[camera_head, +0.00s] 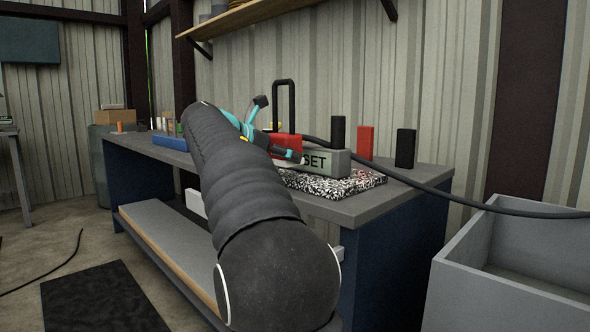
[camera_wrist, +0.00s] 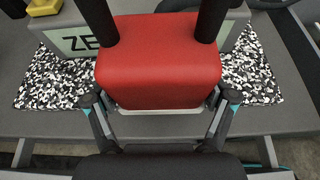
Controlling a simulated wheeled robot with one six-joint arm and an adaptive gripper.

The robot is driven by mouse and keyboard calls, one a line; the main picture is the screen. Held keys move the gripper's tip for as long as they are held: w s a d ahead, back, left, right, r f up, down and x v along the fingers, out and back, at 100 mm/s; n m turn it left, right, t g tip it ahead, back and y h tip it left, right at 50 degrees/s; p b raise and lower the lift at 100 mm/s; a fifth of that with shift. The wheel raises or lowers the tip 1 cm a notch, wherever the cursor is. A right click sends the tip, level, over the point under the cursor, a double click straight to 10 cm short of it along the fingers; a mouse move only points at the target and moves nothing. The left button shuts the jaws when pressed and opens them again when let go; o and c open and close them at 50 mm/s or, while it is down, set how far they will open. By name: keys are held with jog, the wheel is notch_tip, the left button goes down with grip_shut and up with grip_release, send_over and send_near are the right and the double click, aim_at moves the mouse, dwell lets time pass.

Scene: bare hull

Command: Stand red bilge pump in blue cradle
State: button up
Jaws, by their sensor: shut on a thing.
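The red bilge pump (camera_head: 286,143) is a red block with a black looped handle, upright at the middle of the bench. In the wrist view its red body (camera_wrist: 158,62) fills the centre, with two black handle posts rising from it. My gripper (camera_wrist: 160,103) is shut on the pump, one finger at each side of its lower part. In the head view my arm partly hides the gripper (camera_head: 291,155). A low blue item (camera_head: 169,142), perhaps the blue cradle, lies at the bench's left end. My arm hides part of that area.
A grey lettered block (camera_head: 327,162) stands beside the pump on a black-and-white speckled mat (camera_head: 345,185). Black and red upright blocks (camera_head: 365,143) stand at the back right of the bench (camera_head: 400,193). A black cable crosses rightward over an open grey bin (camera_head: 470,243).

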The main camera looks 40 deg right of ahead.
aim_at(295, 175)
jog(key=shift+f+b+x, duration=0.2)
jog(key=shift+b+x, duration=0.1)
jog(key=shift+x, duration=0.95)
jog(key=shift+f+b+x, duration=0.2)
jog(key=shift+b+x, duration=0.1)
jog(key=shift+x, duration=0.95)
jog(key=shift+s+a, duration=0.1)
jog(key=shift+a, duration=0.05)
jog(key=shift+f, duration=0.2)
jog(key=o, duration=1.6)
jog(key=shift+a+r, duration=0.25)
jog(key=w+p+v, duration=0.1)
jog(key=p+v, duration=0.1)
jog(key=v, duration=0.9)
jog(key=shift+s+a, duration=0.25)
jog(key=shift+s, duration=0.2)
